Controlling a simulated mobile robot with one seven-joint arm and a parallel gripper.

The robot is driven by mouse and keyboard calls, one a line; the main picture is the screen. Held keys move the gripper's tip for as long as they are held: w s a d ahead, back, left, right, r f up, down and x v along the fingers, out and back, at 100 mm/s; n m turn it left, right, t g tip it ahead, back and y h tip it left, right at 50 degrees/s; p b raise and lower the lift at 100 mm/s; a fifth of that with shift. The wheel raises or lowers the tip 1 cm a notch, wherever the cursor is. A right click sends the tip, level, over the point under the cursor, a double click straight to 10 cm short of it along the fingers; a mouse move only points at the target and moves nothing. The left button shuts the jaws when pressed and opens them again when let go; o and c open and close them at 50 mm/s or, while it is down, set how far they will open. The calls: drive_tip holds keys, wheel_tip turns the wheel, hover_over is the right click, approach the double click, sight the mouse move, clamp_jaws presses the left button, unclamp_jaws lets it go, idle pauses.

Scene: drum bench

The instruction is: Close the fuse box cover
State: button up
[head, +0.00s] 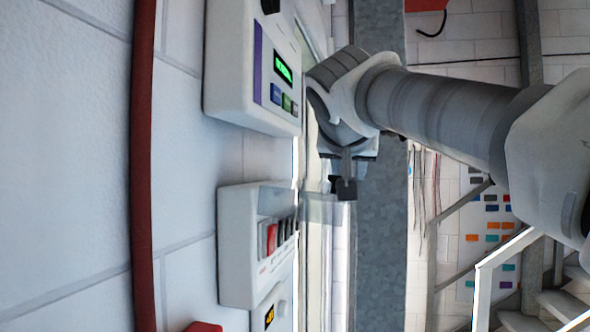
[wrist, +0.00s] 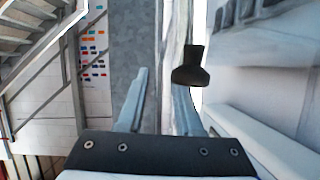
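The fuse box (head: 228,245) is a white wall box with a row of switches, one of them red. Its clear cover (head: 322,210) stands out from the wall, open, and is hard to see. A dark tab (head: 346,189) sits at the cover's outer edge and also shows in the wrist view (wrist: 190,72). My gripper (head: 347,168) is close to this tab. In the wrist view my gripper (wrist: 157,72) has its two fingers apart with nothing between them. The tab is at the right finger, outside the gap; I cannot tell whether they touch.
A white panel with a green display (head: 255,65) is on the wall above the fuse box. A red pipe (head: 143,170) runs along the wall. A grey metal post (head: 380,230) stands behind my gripper.

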drive_tip(key=shift+x, duration=1.35)
clamp_jaws()
idle(0.4)
